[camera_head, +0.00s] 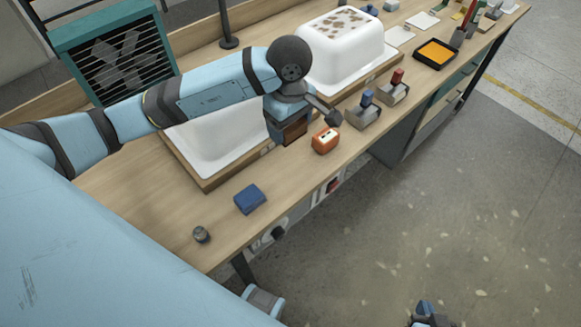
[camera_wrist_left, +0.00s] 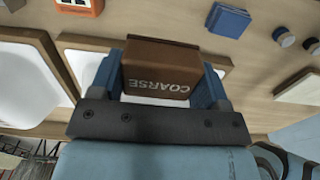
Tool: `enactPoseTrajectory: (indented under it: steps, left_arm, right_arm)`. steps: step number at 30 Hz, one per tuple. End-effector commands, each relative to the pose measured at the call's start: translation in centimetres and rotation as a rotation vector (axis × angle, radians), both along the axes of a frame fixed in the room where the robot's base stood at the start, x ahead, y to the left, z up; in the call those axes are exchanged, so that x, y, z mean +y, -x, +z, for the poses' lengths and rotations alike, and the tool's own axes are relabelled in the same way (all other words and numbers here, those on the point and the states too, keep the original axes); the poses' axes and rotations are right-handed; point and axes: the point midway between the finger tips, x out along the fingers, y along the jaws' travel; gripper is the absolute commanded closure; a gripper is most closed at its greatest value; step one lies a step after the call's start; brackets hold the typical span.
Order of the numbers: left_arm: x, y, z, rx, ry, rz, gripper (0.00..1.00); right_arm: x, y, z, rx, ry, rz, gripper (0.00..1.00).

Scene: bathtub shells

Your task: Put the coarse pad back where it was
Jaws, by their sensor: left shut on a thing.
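The coarse pad is a brown block (camera_wrist_left: 160,70) with "COARSE" printed on it, upside down in the left wrist view. My left gripper (camera_wrist_left: 160,88) is shut on it, with one blue finger on each side. In the head view the pad (camera_head: 294,131) shows partly, as a brown patch below my left wrist. My left gripper (camera_head: 288,124) is over the bench's front edge area, beside a small orange box (camera_head: 325,140). I cannot tell whether the pad touches the bench. My right gripper (camera_head: 430,313) shows only in part at the bottom edge, over the floor; its fingers are unclear.
A white tub shell (camera_head: 205,150) lies in a wooden frame behind my left gripper. A spotted tub (camera_head: 350,55) stands beyond. A blue block (camera_head: 250,198) and a small round jar (camera_head: 201,234) are nearer. Blue-topped (camera_head: 366,108) and red-topped (camera_head: 395,88) holders stand right. Bare bench lies around the blue block.

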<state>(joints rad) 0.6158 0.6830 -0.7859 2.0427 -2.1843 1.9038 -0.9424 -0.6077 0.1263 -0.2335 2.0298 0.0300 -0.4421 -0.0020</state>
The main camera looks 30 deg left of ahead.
Motion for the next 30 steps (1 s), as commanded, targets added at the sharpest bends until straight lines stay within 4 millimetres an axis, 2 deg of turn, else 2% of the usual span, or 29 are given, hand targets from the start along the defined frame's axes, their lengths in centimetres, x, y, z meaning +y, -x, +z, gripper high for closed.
enactPoseTrajectory:
  steps: [1,6,12,20,27,30]
  left_arm:
    - [0.0,0.2,-1.6,0.006,0.0,0.0,0.53]
    - [0.0,0.2,-6.2,0.006,0.0,0.001,0.53]
    - [0.0,0.1,-10.1,0.003,-0.001,0.0,0.53]
    - [0.0,0.0,-12.0,0.001,0.0,0.0,0.53]
    - [0.0,0.1,-15.3,0.001,0.001,-0.001,0.53]
    - [0.0,0.0,-15.4,-0.001,-0.001,-0.001,0.53]
  right_arm:
    - [0.0,-0.1,0.1,-0.001,0.001,0.001,1.0]
    - [0.0,-0.1,0.1,-0.004,0.001,0.001,1.0]
    - [0.0,-0.1,0.0,-0.003,0.002,0.002,1.0]
    - [0.0,0.1,-0.1,0.0,0.003,0.002,1.0]
    - [0.0,0.2,-0.1,0.003,0.003,0.002,1.0]
    - [0.0,0.2,-0.1,0.002,0.003,0.002,1.0]
